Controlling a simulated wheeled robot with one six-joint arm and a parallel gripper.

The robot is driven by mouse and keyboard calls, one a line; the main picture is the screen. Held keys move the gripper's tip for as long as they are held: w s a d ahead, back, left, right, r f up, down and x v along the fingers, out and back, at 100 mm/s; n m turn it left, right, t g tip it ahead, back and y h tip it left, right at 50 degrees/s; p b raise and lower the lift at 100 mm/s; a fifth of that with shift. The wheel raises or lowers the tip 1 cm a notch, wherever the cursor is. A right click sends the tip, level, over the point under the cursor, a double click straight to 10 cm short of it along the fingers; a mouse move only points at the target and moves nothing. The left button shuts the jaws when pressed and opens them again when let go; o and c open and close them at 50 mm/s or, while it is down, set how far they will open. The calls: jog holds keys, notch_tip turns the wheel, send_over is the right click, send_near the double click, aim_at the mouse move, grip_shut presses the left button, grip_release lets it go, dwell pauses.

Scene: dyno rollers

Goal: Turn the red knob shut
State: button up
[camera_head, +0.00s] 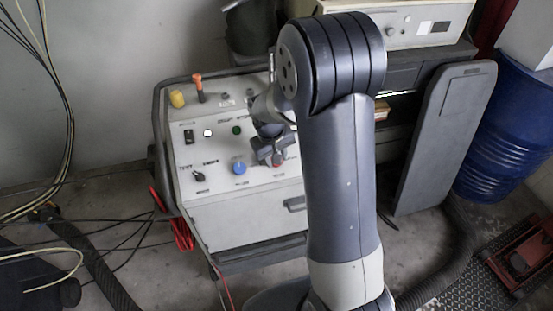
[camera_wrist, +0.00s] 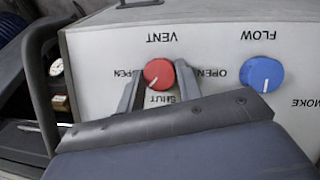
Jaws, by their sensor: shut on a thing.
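The red knob (camera_wrist: 158,72) is on the white panel under the word VENT, which appears upside down in the wrist view. OPEN is printed on both sides of it and SHUT below it. Its white pointer line slants to the lower left, between SHUT and the left OPEN. My gripper (camera_wrist: 158,77) has one finger on each side of the knob and is shut on it. In the head view my gripper (camera_head: 270,158) is at the panel front and hides most of the red knob (camera_head: 279,161).
A blue FLOW knob (camera_wrist: 262,74) sits to the right of the red knob in the wrist view. In the head view, the white cabinet (camera_head: 240,215) has black switches, a yellow cap (camera_head: 177,98) and an orange lever (camera_head: 198,86). Cables and hoses lie on the floor.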

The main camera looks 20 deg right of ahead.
jog(key=n+b, duration=0.1)
jog(key=n, duration=0.1)
jog(key=n+h+b, duration=0.1)
jog(key=n, duration=0.1)
jog(key=shift+a+f+t+h, duration=0.15)
jog(key=shift+t+h, duration=0.15)
jog(key=shift+t, duration=0.1)
jog(key=shift+s+n+t+h+b, duration=0.1)
jog(key=shift+n+t+h+b, duration=0.4)
jog(key=shift+n+b, duration=1)
jog(key=shift+n+p, duration=0.3)
jog(key=shift+n, duration=0.1)
jog(key=o, duration=1)
jog(key=shift+c, duration=0.2)
jog(key=v, duration=1.1)
jog(key=shift+s+f, duration=0.1)
